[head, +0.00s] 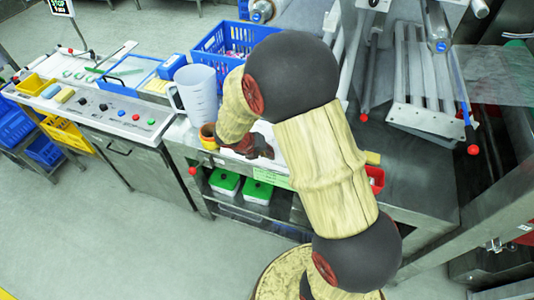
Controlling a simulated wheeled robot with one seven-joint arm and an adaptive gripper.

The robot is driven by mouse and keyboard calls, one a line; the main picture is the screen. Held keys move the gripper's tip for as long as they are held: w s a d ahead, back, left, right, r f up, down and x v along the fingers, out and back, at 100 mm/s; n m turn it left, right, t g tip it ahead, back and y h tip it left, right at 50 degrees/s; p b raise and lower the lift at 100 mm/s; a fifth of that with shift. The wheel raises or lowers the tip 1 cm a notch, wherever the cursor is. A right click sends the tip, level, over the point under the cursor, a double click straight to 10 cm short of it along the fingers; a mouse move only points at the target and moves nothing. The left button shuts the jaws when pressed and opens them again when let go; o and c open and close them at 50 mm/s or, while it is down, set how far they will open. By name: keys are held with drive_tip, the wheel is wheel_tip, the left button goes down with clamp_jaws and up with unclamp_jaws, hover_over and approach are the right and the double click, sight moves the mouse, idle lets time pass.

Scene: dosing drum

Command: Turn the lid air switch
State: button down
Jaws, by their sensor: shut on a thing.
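My gripper (252,147) is the dark red-brown end of my arm, low over the left part of the metal bench (183,137). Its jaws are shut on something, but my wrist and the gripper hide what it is. I cannot make out which part is the lid air switch. A small orange-yellow cup-like thing (208,137) is just left of my gripper.
A clear measuring jug (196,92) and a blue crate (222,45) stand behind my gripper. A red ball knob (192,171) sticks out at the bench front. Green-lidded boxes (224,182) are on the shelf below. A slatted metal frame (425,75) stands right. The floor at lower left is clear.

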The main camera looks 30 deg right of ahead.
idle(0.5)
drive_tip(key=shift+s+d+r+m+t+y, duration=0.15)
drive_tip(key=shift+m+t+y, duration=0.35)
drive_tip(key=shift+m, duration=0.7)
drive_tip(key=shift+d+m+t+y, duration=0.15)
drive_tip(key=shift+m+t+y, duration=0.35)
drive_tip(key=shift+m, duration=0.5)
drive_tip(key=m+b, duration=0.1)
drive_tip(key=m+t+y+b, duration=0.1)
drive_tip(key=b, duration=0.1)
drive_tip(key=shift+s+f+m, duration=0.2)
drive_tip(key=shift+f+m, duration=0.05)
drive_tip(key=shift+m, duration=0.05)
drive_tip(key=shift+s+d+m+t+y+b, duration=0.15)
drive_tip(key=shift+m+t+y+b, duration=0.15)
drive_tip(key=shift+m+t+b, duration=0.65)
drive_tip(key=shift+m+b, duration=0.25)
drive_tip(key=shift+b, duration=0.15)
drive_tip(key=c, duration=1.9)
unclamp_jaws()
drive_tip(key=shift+r, duration=0.1)
